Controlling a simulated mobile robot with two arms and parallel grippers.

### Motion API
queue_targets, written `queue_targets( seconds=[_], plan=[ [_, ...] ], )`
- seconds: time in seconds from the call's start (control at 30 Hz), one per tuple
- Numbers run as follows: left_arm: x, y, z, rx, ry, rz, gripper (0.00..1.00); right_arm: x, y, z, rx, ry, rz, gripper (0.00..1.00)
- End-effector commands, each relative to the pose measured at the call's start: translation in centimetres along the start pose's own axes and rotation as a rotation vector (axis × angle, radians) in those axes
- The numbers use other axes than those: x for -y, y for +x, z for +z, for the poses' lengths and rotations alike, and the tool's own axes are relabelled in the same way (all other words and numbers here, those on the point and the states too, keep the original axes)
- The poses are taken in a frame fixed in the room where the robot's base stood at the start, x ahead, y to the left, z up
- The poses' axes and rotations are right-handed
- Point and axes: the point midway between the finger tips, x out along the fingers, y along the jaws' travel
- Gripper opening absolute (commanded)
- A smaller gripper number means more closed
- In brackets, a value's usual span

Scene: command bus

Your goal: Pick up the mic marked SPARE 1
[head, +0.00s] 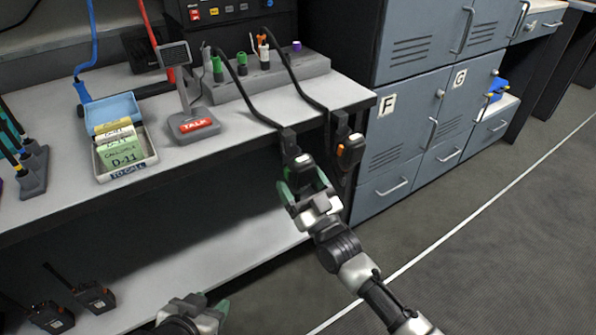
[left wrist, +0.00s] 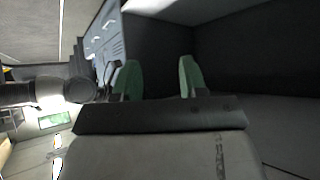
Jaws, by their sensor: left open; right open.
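Two dark hand mics hang on coiled-looking black cords at the desk's front edge. The left mic (head: 298,162) hangs between the fingers of my right gripper (head: 304,187). The gripper is open with its green fingertips on either side of the mic; contact cannot be told. The right mic (head: 350,152), with an orange part, hangs just to the right, apart from the fingers. I cannot read a SPARE 1 mark on either. My left gripper (head: 208,311) is low at the bottom edge. In the left wrist view it (left wrist: 158,80) is open and empty.
The desk (head: 240,145) holds a card box (head: 124,160), a TALK desk mic (head: 192,125) and a grey rack (head: 270,75). Blue-grey lockers (head: 420,110) stand to the right. Radios (head: 95,297) lie on the lower shelf. The floor at right is clear.

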Motion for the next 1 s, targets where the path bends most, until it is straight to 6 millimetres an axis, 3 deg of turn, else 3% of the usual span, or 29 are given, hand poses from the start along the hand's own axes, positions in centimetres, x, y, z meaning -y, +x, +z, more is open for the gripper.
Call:
queue_targets(
  seconds=[0.03, 0.23, 0.27, 1.0],
  plan=[
    [0.0, 0.0, 0.0, 0.0, 0.0, 0.0, 0.43, 0.0, 0.0, 0.0, 0.0, 0.0, 0.0, 0.74],
    [0.0, 0.0, 0.0, 0.0, 0.0, 0.0, 0.43, 0.0, 0.0, 0.0, 0.0, 0.0, 0.0, 0.43],
    [0.0, 0.0, 0.0, 0.0, 0.0, 0.0, 0.43, 0.0, 0.0, 0.0, 0.0, 0.0, 0.0, 0.42],
    [0.2, -0.9, 2.3, 0.157, -0.005, -0.005, 0.43, 0.0, 0.5, -0.9, -0.006, 0.0, 0.0, 0.41]
  ],
)
